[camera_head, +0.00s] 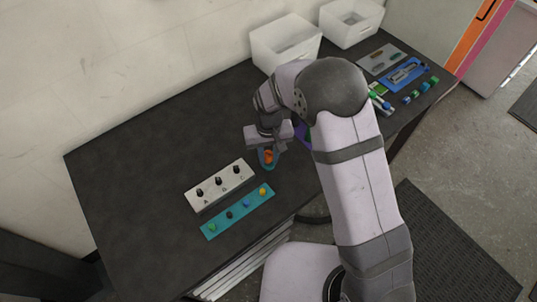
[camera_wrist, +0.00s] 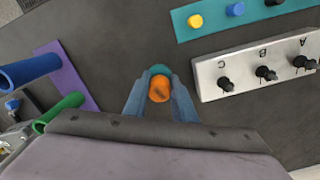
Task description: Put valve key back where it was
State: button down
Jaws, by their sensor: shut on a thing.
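My gripper (camera_head: 268,160) is low over the dark table. In the wrist view its two blue-grey fingers (camera_wrist: 159,88) are shut on an orange round-topped piece (camera_wrist: 159,92), with a teal round part (camera_wrist: 158,70) just beyond it. I cannot tell for certain that this piece is the valve key, nor whether it touches the table. A white panel (camera_head: 218,191) marked A, B and C, with black knobs, lies beside the gripper and also shows in the wrist view (camera_wrist: 243,90). A teal strip (camera_head: 237,212) with green, black, blue and yellow pegs lies in front of the panel.
A purple strip (camera_wrist: 72,80) lies beside the gripper, near a blue cylinder (camera_wrist: 30,71) and a green one (camera_wrist: 60,112). White bins (camera_head: 285,45) (camera_head: 350,22) stand at the back. Small parts and a blue tray (camera_head: 405,76) fill the right end. The table's left side is clear.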

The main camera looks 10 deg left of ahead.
jog(key=shift+f+b, duration=0.3)
jog(key=shift+f, duration=0.1)
jog(key=shift+f, duration=0.2)
jog(key=c, duration=1.5)
grip_release()
jog(key=shift+s, duration=0.1)
jog(key=shift+o, duration=0.2)
jog(key=shift+s+d+f, duration=0.1)
